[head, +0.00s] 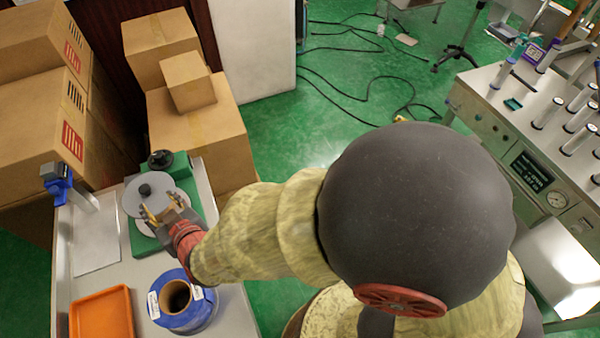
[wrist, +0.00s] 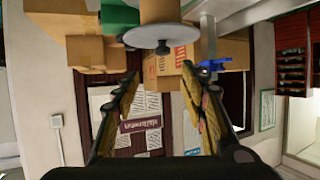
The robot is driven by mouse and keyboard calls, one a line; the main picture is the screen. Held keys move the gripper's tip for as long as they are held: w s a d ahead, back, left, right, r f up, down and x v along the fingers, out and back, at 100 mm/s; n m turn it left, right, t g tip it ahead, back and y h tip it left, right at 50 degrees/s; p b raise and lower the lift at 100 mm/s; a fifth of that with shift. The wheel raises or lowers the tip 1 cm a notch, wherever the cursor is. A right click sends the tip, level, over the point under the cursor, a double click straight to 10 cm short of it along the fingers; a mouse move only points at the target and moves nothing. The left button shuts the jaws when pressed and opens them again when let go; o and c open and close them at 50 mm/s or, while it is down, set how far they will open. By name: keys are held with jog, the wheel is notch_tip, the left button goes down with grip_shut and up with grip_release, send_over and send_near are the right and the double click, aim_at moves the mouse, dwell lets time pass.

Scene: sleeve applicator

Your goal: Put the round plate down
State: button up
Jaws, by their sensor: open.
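The round plate (head: 158,184) is a grey disc with a black knob at its centre. It is over the green applicator base (head: 201,205) on the table, with part of another pale disc showing below it. In the wrist view the plate (wrist: 160,32) shows nearly edge-on at the top, and its knob points toward the space between my fingers. My gripper (head: 157,211) is open beside the knob. In the wrist view its two fingers (wrist: 162,88) stand apart with nothing between them. My gripper hides the plate's near edge in the head view.
A blue roll (head: 177,312) and an orange tray (head: 101,314) are at the table's near side. A blue-topped post (head: 60,184) stands at its left. Cardboard boxes (head: 198,124) are stacked behind. A steel machine (head: 535,160) stands at the right across green floor.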

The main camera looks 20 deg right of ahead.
jog(key=d+r+m+g+h, duration=0.15)
jog(key=d+r, duration=0.35)
jog(key=d, duration=0.5)
jog(key=d+r+m+g, duration=0.1)
jog(key=d+r+g, duration=0.1)
jog(key=d+r, duration=0.6)
jog(key=s+d+m+g+h, duration=0.1)
jog(key=s+d+h, duration=0.1)
jog(key=s+d, duration=0.5)
jog(key=s+d+m+g+h, duration=0.1)
jog(key=s+d, duration=0.6)
jog(key=d, duration=0.7)
jog(key=shift+s+d+r+m+h, duration=0.2)
jog(key=shift+d+r+m+h, duration=0.25)
jog(key=shift+h, duration=0.5)
jog(key=shift+a+g, duration=0.15)
jog(key=shift+g, duration=0.1)
